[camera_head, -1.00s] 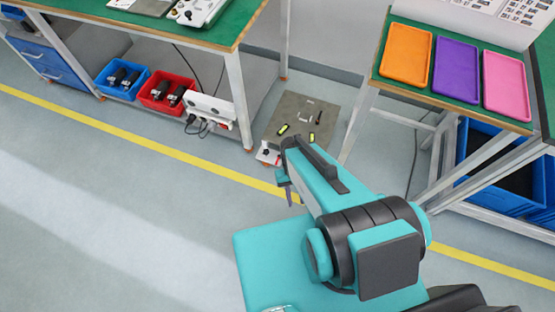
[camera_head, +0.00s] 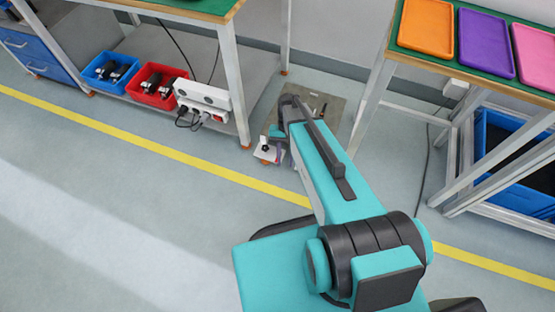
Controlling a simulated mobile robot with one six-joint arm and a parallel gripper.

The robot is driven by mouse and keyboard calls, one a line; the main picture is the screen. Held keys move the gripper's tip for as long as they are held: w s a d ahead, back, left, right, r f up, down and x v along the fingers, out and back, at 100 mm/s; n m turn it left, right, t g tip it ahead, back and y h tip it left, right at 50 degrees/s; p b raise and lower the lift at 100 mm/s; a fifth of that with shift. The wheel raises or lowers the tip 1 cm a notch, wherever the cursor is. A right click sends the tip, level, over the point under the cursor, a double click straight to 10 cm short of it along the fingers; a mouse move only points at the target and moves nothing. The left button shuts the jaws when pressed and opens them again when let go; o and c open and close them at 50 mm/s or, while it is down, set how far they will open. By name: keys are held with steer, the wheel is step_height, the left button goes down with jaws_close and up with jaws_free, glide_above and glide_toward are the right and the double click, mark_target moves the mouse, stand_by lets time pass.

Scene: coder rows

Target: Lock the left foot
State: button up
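A small white block with a black knob-like top and a red part (camera_head: 265,151) sits on the floor beside the foot of the left bench's front leg (camera_head: 245,146). I cannot tell whether the two touch, nor whether anything is locked. My arm reaches away from me towards this spot. The end of my arm with my gripper (camera_head: 279,143) is just right of the white block, small and partly hidden by my own arm. Its fingers are not clear, so I cannot see whether it is open or holds anything.
A white power strip (camera_head: 202,95), red bin (camera_head: 155,86) and blue bin (camera_head: 112,72) are on the left bench's lower shelf. The right bench holds orange (camera_head: 427,26), purple (camera_head: 486,44) and pink trays.

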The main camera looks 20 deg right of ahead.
steer(key=w+d+f+m+b, duration=0.1)
steer(key=w+b, duration=0.5)
steer(key=w, duration=0.1)
steer(key=w+d+m+y+b, duration=0.1)
steer(key=w+m+b, duration=0.1)
steer(key=w+b, duration=0.4)
steer(key=shift+w+d+f+t+b, duration=0.35)
steer(key=shift+w+d+t+b, duration=0.05)
steer(key=shift+w, duration=0.75)
steer(key=b+x, duration=0.5)
steer(key=x, duration=0.9)
steer(key=shift+w+b, duration=0.1)
steer(key=shift+b, duration=0.3)
steer(key=shift+r, duration=0.1)
jaws_close()
